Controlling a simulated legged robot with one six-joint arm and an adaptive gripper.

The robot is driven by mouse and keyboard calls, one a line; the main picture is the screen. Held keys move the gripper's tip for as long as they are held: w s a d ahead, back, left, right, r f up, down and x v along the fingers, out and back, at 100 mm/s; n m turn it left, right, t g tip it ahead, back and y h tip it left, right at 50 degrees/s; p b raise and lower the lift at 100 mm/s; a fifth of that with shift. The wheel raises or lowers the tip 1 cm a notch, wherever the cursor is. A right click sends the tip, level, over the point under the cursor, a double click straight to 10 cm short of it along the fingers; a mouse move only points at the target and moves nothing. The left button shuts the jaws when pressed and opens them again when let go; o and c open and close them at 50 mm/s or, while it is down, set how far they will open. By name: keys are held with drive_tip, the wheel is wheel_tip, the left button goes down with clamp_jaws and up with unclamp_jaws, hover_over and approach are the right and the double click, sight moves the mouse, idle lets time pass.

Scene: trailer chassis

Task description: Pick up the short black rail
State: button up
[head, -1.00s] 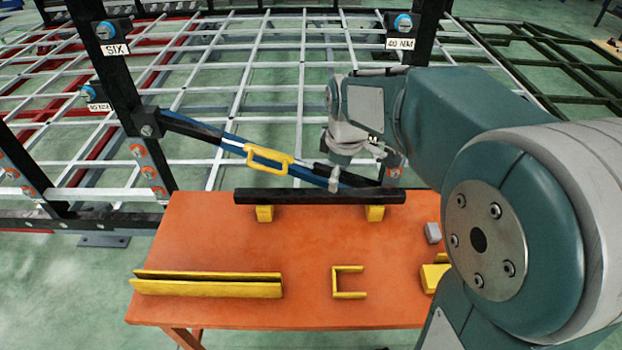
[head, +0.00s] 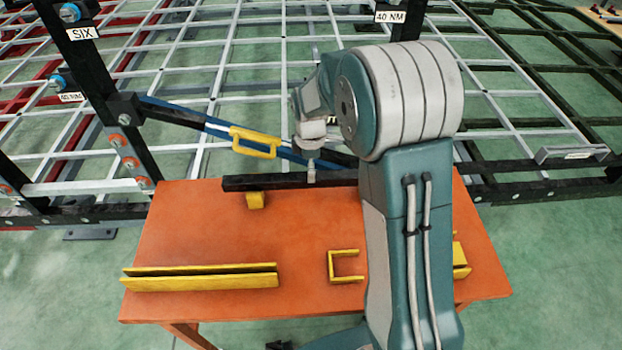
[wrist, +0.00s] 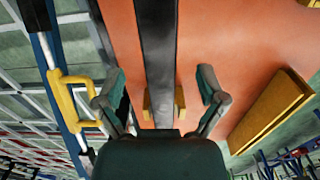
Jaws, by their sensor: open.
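The short black rail (head: 265,182) lies level along the back of the orange table, raised on yellow blocks (head: 255,200). Its right part is hidden behind my arm in the head view. My gripper (head: 311,172) points down over the rail, right of the visible block. In the wrist view the rail (wrist: 157,40) runs between the two spread fingers of my gripper (wrist: 161,82), one finger on each side with a gap to both. A yellow block (wrist: 180,103) shows under the rail there. The gripper is open and empty.
On the orange table (head: 220,235) lie a long yellow channel (head: 200,283) and a yellow C-shaped bracket (head: 345,279). Behind the rail, a slanted blue bar with a yellow handle (head: 254,142) is close to my gripper. Black posts and a pale chassis grid stand beyond.

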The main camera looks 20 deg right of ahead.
wheel_tip(320, 180, down, 4)
drive_tip(key=shift+d+f, duration=0.15)
drive_tip(key=shift+f, duration=0.05)
drive_tip(key=shift+w, duration=0.1)
clamp_jaws()
